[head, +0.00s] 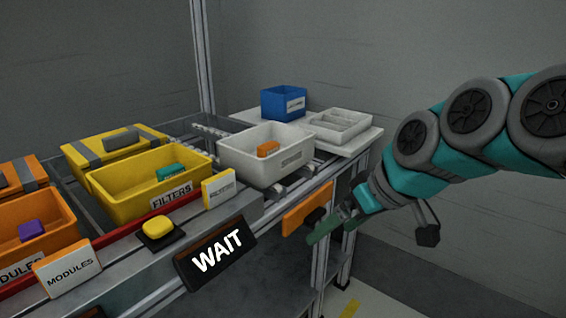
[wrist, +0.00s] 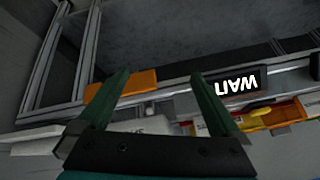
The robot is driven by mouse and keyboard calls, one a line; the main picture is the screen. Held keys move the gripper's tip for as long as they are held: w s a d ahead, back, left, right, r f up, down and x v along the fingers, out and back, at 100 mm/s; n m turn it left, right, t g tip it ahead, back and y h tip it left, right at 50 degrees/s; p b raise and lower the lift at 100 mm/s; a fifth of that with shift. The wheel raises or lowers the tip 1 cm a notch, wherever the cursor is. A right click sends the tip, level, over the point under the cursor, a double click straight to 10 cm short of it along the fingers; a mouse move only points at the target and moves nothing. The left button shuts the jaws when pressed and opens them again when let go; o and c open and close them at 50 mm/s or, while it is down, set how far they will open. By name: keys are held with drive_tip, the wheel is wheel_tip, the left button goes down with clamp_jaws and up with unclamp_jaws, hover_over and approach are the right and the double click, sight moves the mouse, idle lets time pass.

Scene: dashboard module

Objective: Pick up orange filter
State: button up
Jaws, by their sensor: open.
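A small orange block (head: 267,148), which looks like the orange filter, lies in the white bin (head: 240,165) on the conveyor bench in the head view. I cannot make it out in the wrist view. My gripper (head: 332,228) is off the front side of the bench, to the right of and below the white bin, and apart from the block. In the wrist view my gripper (wrist: 158,76) has its green fingers spread wide, with nothing between them. A teal block (head: 171,170) lies in the yellow bin labelled FILTERS (head: 165,210).
An orange panel (head: 307,208) on the bench front is close to my gripper. A WAIT sign (head: 216,251) and a yellow button (head: 158,229) stand along the front edge. A blue bin (head: 283,103) and a divided white tray (head: 340,126) stand behind. Open floor lies right.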

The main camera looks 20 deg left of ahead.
drive_tip(key=w+a+r+n+y+b, duration=0.2)
drive_tip(key=w+a+r+y, duration=0.1)
drive_tip(key=w+a+r, duration=0.3)
drive_tip(key=n+t+y+b, duration=0.2)
drive_tip(key=y, duration=0.1)
approach(270, 145)
drive_tip(key=p+x, duration=0.1)
drive_tip(key=x, duration=0.8)
drive_tip(key=shift+s+a, duration=0.1)
drive_tip(key=c, duration=1.4)
